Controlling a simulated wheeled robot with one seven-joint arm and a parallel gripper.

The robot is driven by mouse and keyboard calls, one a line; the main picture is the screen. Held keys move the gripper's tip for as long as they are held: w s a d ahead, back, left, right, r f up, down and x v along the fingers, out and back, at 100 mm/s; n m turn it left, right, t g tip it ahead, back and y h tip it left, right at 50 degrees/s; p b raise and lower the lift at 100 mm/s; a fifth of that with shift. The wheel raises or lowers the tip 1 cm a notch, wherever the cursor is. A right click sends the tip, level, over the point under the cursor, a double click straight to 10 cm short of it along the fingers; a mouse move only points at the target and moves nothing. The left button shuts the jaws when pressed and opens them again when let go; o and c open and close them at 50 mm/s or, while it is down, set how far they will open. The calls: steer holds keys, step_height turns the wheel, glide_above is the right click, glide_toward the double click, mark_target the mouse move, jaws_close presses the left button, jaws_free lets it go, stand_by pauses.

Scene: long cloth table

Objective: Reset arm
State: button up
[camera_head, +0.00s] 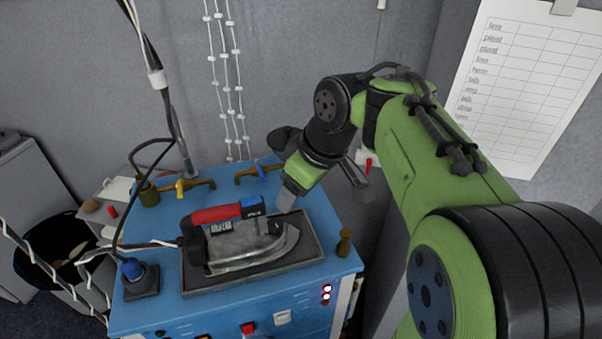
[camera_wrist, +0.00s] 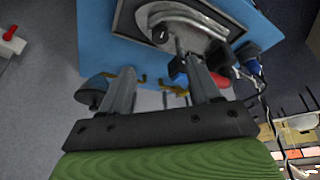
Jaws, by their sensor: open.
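My green arm reaches in from the right in the head view, and my gripper (camera_head: 288,198) hangs just beyond the right part of the iron. In the wrist view my gripper (camera_wrist: 158,70) has its two fingers spread apart, with nothing held between them. The iron (camera_head: 245,252) has a red and black handle and a silver body. It lies on a dark tray (camera_head: 240,284) on top of the blue machine (camera_head: 175,310). In the wrist view the iron (camera_wrist: 188,20) is at the top, partly behind the right finger. I cannot tell whether that finger touches it.
Brass taps (camera_head: 196,186) stand at the machine's back edge. A cable and hose rise at its left. A black bin (camera_head: 62,240) is at the far left. A grey wall is close behind, with a paper chart (camera_head: 530,75) at the upper right.

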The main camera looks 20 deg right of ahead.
steer(key=shift+v, duration=1.1)
steer(key=s+a+f+m+h, duration=0.1)
steer(key=s+f+m, duration=0.2)
steer(key=s, duration=0.5)
steer(key=s+a+f+m+t+h, duration=0.1)
steer(key=s+f+m, duration=0.2)
steer(key=s, duration=0.5)
steer(key=shift+a+f+t, duration=0.2)
steer(key=shift+a+t, duration=0.1)
steer(key=shift+a, duration=0.05)
